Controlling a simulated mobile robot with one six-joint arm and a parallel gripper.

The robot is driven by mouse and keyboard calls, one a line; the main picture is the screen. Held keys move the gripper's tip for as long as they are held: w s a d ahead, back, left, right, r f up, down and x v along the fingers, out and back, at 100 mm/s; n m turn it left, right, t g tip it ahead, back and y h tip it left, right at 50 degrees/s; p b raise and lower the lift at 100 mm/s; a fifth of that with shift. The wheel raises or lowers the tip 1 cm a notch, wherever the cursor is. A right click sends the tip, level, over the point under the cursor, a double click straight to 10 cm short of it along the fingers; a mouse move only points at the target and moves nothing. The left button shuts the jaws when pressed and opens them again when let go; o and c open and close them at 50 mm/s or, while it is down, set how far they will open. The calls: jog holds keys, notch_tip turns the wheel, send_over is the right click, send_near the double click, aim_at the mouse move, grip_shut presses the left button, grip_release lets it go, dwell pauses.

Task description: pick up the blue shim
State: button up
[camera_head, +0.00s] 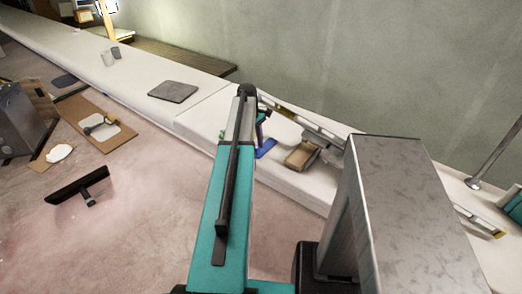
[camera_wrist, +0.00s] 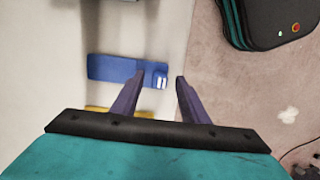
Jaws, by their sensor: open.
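The blue shim (camera_wrist: 112,68) is a flat blue strip lying on the white bench top in the wrist view, with a small white mark near its right end. My gripper (camera_wrist: 160,80) has its two fingers apart, and the shim's right end shows in the gap between them, with most of the shim out to the left. I cannot tell the height of the fingertips above it. In the head view the blue shim (camera_head: 265,148) lies on the bench just right of my arm, which hides part of the gripper.
A yellow piece (camera_wrist: 120,112) lies near the shim, partly hidden by my gripper. A tan tray (camera_head: 301,155) stands right of the shim. The bench edge (camera_wrist: 187,40) drops to the floor close by. A grey mat (camera_head: 173,91) lies farther left on the bench.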

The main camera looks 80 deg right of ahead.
jog(key=shift+f, duration=0.55)
jog(key=shift+c, duration=0.5)
grip_shut()
